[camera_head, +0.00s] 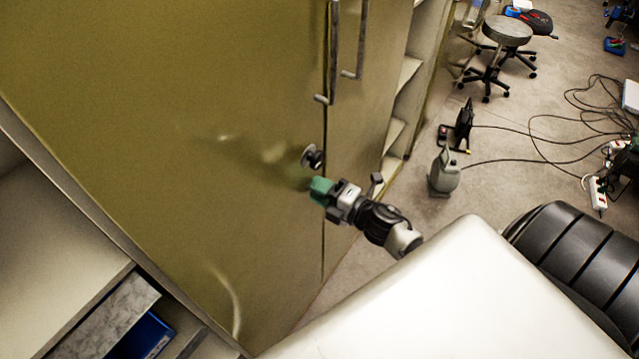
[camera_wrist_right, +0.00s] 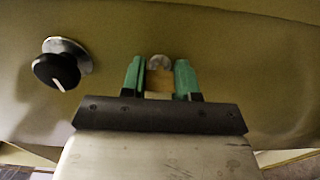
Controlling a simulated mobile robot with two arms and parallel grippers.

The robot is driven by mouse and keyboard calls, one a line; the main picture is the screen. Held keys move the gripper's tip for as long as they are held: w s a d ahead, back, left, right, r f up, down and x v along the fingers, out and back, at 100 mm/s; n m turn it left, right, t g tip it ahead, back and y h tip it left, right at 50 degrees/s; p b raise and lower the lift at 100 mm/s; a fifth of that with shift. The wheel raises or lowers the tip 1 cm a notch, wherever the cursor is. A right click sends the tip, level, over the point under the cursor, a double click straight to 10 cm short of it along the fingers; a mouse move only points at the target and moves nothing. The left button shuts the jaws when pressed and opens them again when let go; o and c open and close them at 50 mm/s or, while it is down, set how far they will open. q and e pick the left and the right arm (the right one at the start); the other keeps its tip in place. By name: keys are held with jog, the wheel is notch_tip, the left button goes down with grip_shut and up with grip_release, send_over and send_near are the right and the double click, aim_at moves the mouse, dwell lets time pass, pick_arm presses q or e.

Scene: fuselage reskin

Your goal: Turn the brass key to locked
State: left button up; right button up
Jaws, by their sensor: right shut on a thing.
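My right gripper (camera_head: 318,187) is at the olive cabinet door (camera_head: 220,130) in the head view, just below a dark round knob (camera_head: 313,156). In the right wrist view, its green fingertips (camera_wrist_right: 160,80) are shut on the brass key (camera_wrist_right: 159,82), whose flat tan piece shows between them. A round grey metal disc (camera_wrist_right: 159,62) shows just beyond the key on the door. The dark knob with a white mark (camera_wrist_right: 58,70) is to the left in that view, apart from the fingers. The key is hidden in the head view. My left gripper is not in view.
Two long grey door handles (camera_head: 333,50) are above the knob. Open shelves (camera_head: 402,85) stand right of the cabinet. A stool (camera_head: 507,32), a grey-green canister (camera_head: 445,172) and loose cables (camera_head: 540,150) are on the floor at right. Shelving (camera_head: 60,260) is at lower left.

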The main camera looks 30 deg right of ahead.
jog(key=o, duration=0.9)
jog(key=shift+s+d+f, duration=0.1)
jog(key=shift+s+d, duration=0.05)
jog(key=shift+s, duration=0.1)
jog(key=b+v, duration=0.2)
jog(key=v, duration=0.8)
jog(key=shift+s+b, duration=0.15)
jog(key=shift+b, duration=0.25)
